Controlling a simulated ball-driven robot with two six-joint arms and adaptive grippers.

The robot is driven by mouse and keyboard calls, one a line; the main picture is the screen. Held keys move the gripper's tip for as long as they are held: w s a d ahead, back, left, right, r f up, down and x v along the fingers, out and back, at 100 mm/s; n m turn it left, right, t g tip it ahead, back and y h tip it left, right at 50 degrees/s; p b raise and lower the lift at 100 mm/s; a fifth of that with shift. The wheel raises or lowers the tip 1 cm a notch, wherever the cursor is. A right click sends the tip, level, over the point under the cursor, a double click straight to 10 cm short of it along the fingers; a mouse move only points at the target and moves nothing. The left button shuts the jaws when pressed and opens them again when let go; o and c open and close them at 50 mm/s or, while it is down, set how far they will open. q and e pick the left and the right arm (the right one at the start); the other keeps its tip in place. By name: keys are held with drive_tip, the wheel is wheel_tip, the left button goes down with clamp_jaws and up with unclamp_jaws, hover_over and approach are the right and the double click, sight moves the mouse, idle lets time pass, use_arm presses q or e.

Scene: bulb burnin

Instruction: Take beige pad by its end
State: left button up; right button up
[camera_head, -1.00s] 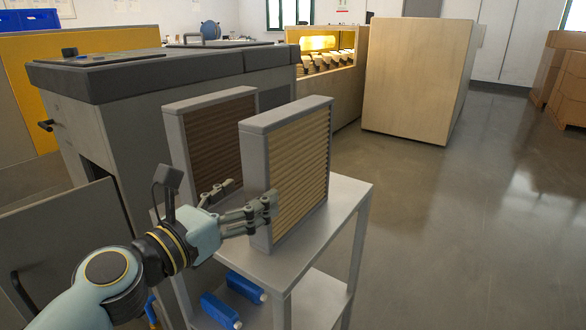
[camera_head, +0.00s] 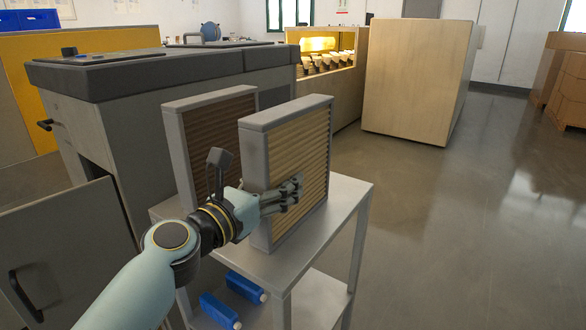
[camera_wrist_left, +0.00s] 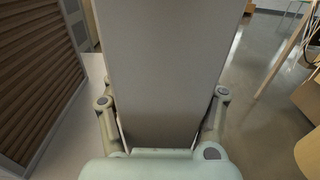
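The beige pad (camera_head: 302,160), a ribbed filter panel in a grey frame, stands upright on the cart's top. My left gripper (camera_head: 278,198) is at its near narrow end. One finger shows along the beige ribbed face; the other is hidden behind the pad. In the left wrist view the grey end of the pad (camera_wrist_left: 165,75) fills the space between the fingers (camera_wrist_left: 162,105). The fingers are spread, one on each side, close to the pad; firm contact is not visible. My right gripper is in no view.
A brown ribbed pad (camera_head: 217,122) stands upright left of the beige one, with a narrow gap between. The grey cart (camera_head: 340,205) holds both; blue bottles (camera_head: 245,286) lie on its lower shelf. A large grey machine (camera_head: 120,120) stands left. Floor on the right is clear.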

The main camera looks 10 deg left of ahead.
use_arm(q)
drive_tip(key=c, duration=1)
